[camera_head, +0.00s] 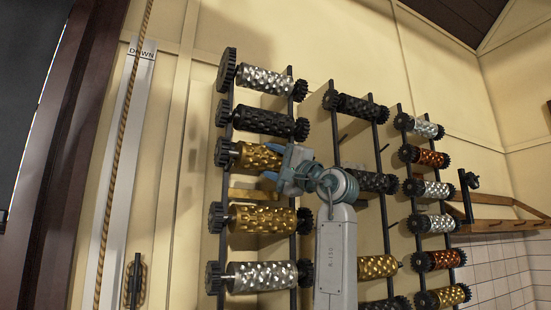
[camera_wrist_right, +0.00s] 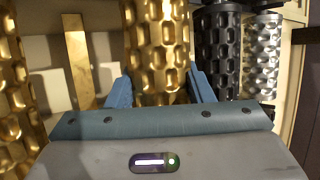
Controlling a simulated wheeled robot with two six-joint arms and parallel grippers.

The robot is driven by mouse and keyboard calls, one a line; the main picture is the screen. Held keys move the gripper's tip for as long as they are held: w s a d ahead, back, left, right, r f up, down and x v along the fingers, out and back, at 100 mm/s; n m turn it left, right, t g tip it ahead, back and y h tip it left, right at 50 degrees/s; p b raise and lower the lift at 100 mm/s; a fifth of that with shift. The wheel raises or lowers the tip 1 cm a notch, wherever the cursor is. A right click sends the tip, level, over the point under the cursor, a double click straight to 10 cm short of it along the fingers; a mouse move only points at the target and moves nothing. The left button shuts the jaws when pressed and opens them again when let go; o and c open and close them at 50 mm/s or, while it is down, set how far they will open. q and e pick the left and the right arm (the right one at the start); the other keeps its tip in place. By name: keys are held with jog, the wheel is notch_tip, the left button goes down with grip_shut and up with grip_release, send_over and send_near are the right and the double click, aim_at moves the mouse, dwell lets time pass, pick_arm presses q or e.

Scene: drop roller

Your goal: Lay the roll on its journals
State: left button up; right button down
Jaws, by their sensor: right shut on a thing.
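A gold embossed roll (camera_head: 250,156) with a dark gear at its left end is in the left rack, third from the top. My right gripper (camera_head: 272,162) is shut on this roll near its right end, with blue fingers above and below it. In the right wrist view the gold roll (camera_wrist_right: 158,45) stands between the two fingers (camera_wrist_right: 161,90). The roll's right end is hidden behind the gripper, and I cannot tell whether it touches its journals. The left rack's dark upright (camera_head: 224,180) passes by the geared end. My left gripper is not in view.
A black roll (camera_head: 263,122) sits just above and another gold roll (camera_head: 263,220) below. A silver roll (camera_head: 262,276) is lower still. More racked rolls, such as a copper one (camera_head: 432,158), stand to the right. A rope (camera_head: 122,140) hangs at the left.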

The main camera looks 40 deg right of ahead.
jog(key=shift+w+d, duration=0.3)
jog(key=shift+w, duration=0.55)
jog(key=shift+s+f, duration=0.15)
jog(key=shift+f, duration=0.15)
jog(key=shift+f+b, duration=0.35)
jog(key=shift+f, duration=0.15)
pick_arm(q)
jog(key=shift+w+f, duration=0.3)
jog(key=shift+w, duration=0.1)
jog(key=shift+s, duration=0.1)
pick_arm(e)
jog(key=c, duration=0.7)
grip_release()
jog(key=shift+o, duration=0.5)
jog(key=shift+a, duration=0.2)
